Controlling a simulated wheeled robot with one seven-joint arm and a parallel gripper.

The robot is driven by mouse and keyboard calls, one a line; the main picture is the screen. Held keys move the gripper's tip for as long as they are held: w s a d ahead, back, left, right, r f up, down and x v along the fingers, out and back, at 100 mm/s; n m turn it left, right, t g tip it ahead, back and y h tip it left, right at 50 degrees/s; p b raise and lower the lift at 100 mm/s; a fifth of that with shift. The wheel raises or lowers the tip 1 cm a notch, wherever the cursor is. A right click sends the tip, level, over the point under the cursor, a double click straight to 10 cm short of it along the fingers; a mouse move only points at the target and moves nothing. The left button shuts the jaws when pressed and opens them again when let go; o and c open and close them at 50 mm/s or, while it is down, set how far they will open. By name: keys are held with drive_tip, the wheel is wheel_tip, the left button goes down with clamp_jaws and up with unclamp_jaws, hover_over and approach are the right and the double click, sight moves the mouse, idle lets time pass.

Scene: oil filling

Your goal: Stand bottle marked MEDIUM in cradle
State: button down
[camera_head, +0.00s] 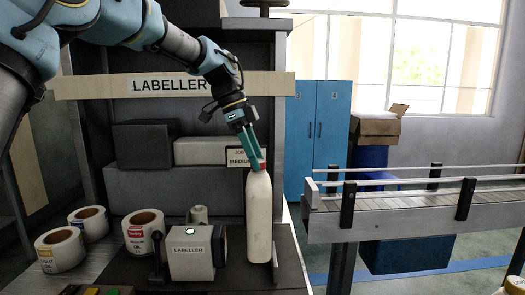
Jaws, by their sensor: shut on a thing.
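A tall white bottle (259,215) with a reddish cap stands or hangs upright in front of the labeller station. My gripper (256,160) reaches down from above and is shut on the bottle at its cap. A sign reading MEDIUM (238,158) is behind the gripper and partly hidden by it. I see no label on the visible side of the bottle. I cannot tell whether the bottle's base touches the bench. No cradle can be made out clearly; the labeller machine (190,253) sits just left of the bottle.
Several label rolls (143,232) stand on the bench to the left. A conveyor (420,205) with rails and dark posts runs along the right. A grey upright post (279,140) stands close behind the bottle. A blue cabinet (315,130) and a cardboard box (376,122) are farther back.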

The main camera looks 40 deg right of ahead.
drive_tip(key=shift+w+d, duration=0.2)
drive_tip(key=shift+d, duration=0.15)
wheel_tip(320, 180, down, 8)
drive_tip(key=b, duration=0.6)
drive_tip(key=shift+f, duration=0.15)
drive_tip(key=shift+a, duration=0.1)
idle(0.4)
drive_tip(key=shift+f, duration=0.15)
idle(0.9)
unclamp_jaws()
drive_tip(key=shift+f, duration=0.1)
idle(0.5)
